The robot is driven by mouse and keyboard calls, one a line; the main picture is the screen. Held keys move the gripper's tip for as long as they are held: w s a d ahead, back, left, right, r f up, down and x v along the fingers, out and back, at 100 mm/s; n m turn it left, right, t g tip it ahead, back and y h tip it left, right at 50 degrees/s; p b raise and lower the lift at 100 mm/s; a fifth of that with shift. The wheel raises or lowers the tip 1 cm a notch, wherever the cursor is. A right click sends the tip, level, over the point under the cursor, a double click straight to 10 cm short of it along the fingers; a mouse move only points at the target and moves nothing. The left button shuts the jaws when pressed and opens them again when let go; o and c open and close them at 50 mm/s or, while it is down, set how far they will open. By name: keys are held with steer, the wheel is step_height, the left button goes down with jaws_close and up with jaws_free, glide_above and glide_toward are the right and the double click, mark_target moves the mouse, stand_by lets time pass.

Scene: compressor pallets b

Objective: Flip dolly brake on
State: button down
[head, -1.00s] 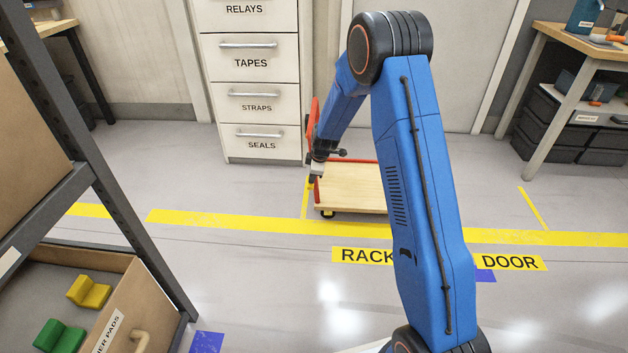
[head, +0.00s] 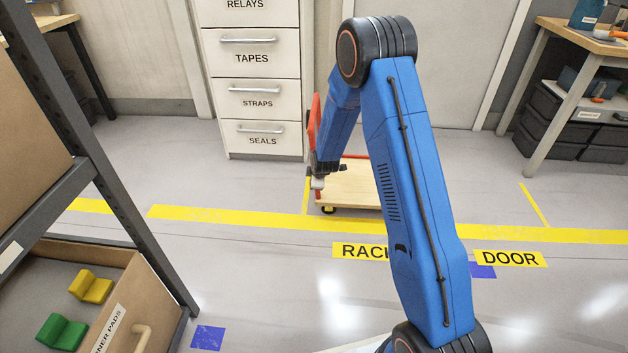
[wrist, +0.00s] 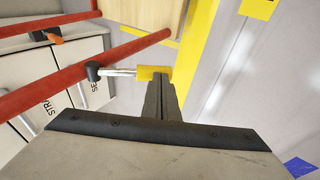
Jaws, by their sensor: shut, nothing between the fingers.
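The dolly has a pale wooden deck (head: 352,186) and a red frame (head: 314,118), partly hidden behind my arm in the head view. In the wrist view, a red rail (wrist: 130,48) carries a dark pivot (wrist: 92,72). From it a metal lever with a yellow tip (wrist: 153,72) sticks out to the right, roughly level in the picture. My gripper (wrist: 162,86) is shut and empty, its fingertips right at the yellow tip. I cannot tell whether they touch. In the head view my gripper (head: 318,184) is small, at the deck's left end.
A white drawer cabinet (head: 262,98) stands behind the dolly. A dark-framed rack (head: 125,205) with a box of pads (head: 125,300) is at left. A workbench (head: 560,60) with dark bins stands at right.

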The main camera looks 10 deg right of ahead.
steer(key=shift+s+d+x, duration=0.1)
steer(key=shift+d+x, duration=0.05)
steer(key=shift+x, duration=0.75)
steer(key=shift+s+d+x, duration=0.1)
steer(key=shift+d+x, duration=0.05)
steer(key=shift+x, duration=0.75)
steer(key=shift+f, duration=0.25)
steer(key=shift+s, duration=0.15)
